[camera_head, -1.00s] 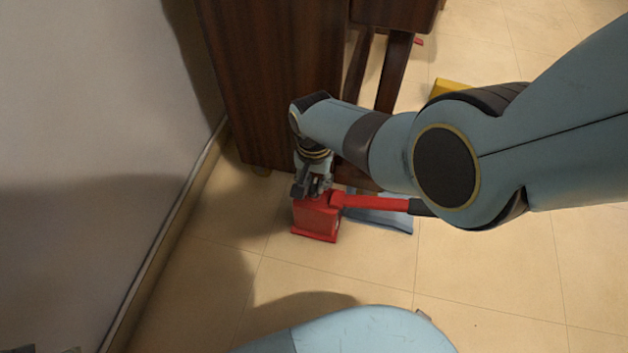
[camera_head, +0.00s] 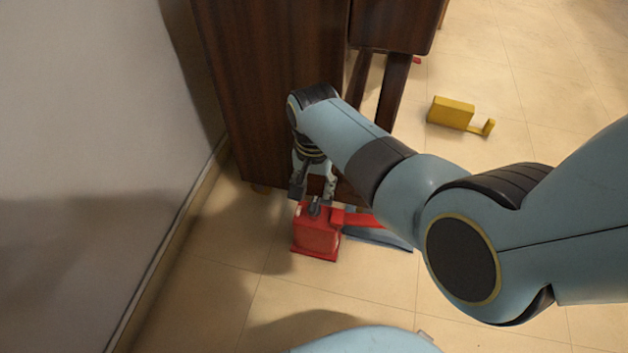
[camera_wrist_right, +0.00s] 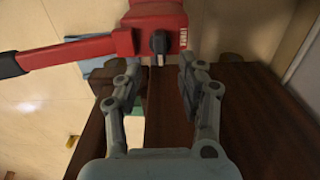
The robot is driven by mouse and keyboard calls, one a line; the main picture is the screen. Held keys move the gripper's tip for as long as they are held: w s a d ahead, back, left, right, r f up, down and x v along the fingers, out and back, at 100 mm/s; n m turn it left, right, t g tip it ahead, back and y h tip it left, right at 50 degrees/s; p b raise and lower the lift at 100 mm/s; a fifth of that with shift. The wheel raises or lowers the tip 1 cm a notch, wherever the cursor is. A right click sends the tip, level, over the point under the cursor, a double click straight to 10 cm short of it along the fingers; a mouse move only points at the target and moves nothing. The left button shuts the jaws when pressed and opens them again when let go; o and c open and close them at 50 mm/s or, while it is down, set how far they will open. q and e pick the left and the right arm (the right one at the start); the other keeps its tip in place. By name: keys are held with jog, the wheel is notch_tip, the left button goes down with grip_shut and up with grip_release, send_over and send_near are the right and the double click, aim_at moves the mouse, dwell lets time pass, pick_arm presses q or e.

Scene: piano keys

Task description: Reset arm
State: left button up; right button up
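My right gripper (camera_head: 313,191) is open and empty, just above and behind the red jack-like tool (camera_head: 316,236) on the floor. In the right wrist view my right gripper (camera_wrist_right: 152,83) has its fingers spread apart. The red tool (camera_wrist_right: 95,47) lies past the fingertips there, with a dark knob (camera_wrist_right: 158,43) on its body close to the gap between them. Its red handle ends in a black grip (camera_wrist_right: 10,64) in that view; my arm hides most of the handle in the head view. My left gripper is not in view.
A dark wooden cabinet (camera_head: 265,90) stands right behind the gripper. A wall (camera_head: 90,130) runs along the left. A blue-grey flat thing (camera_head: 382,238) lies beside the red tool. A yellow object (camera_head: 452,113) lies on the floor at the right. The front floor is clear.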

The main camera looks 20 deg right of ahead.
jog(key=shift+r, duration=0.85)
jog(key=shift+d, duration=0.1)
